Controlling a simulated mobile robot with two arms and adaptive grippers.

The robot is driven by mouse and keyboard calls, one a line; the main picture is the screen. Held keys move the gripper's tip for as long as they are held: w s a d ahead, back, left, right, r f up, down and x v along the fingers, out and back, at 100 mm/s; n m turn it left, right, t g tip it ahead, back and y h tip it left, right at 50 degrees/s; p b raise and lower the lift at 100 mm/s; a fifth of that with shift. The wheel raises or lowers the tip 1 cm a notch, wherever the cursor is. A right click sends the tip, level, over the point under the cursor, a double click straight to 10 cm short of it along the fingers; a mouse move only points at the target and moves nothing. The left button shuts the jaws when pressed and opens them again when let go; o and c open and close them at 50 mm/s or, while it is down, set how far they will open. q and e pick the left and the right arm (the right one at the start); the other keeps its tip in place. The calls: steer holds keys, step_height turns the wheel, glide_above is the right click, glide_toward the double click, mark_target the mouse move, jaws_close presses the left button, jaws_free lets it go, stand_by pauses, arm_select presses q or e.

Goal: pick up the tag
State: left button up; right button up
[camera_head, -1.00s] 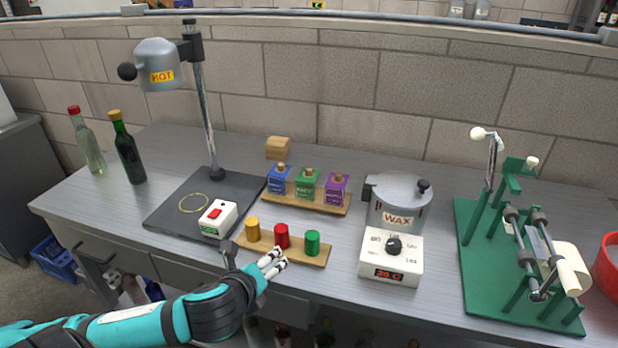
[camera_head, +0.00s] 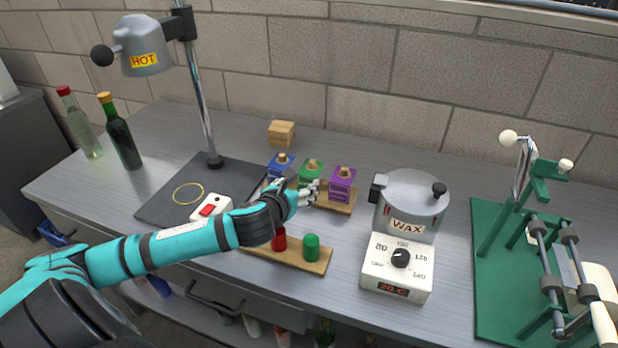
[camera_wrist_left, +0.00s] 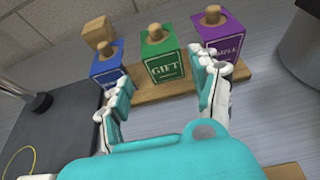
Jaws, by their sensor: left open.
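I cannot make out a separate loose tag. A blue block (camera_head: 281,164), a green block (camera_head: 311,172) and a purple block (camera_head: 342,184), each with a wooden knob, stand on a rear wooden board (camera_head: 336,205). In the left wrist view the green block (camera_wrist_left: 163,66) reads GIFT, with the blue block (camera_wrist_left: 107,70) to its left and the purple block (camera_wrist_left: 222,38) to its right. My left gripper (camera_head: 306,190) is open and empty, just in front of the green block. In the wrist view its fingers (camera_wrist_left: 160,75) flank that block's front, apparently not touching it.
A front board holds a red cap (camera_head: 279,241) and a green cap (camera_head: 311,248); my arm covers part of it. A WAX pot (camera_head: 410,205) stands close right. A HOT lamp (camera_head: 140,50) overhangs a dark mat (camera_head: 160,207) at left, near two bottles. A green-based machine (camera_head: 500,300) is at far right.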

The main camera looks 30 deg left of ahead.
mark_target(307, 181)
arm_select(q)
steer(key=shift+x, duration=0.85)
steer(key=x, duration=0.3)
steer(key=shift+w+d+f, duration=0.1)
steer(key=shift+w+f, duration=0.15)
steer(key=shift+w, duration=0.1)
steer(key=shift+w+f, duration=0.15)
steer(key=shift+w, duration=0.2)
steer(key=shift+w+f, duration=0.1)
steer(key=c, duration=0.4)
steer(key=shift+c, duration=0.3)
arm_select(e)
steer(key=shift+w+r, duration=0.3)
steer(key=shift+w, duration=0.65)
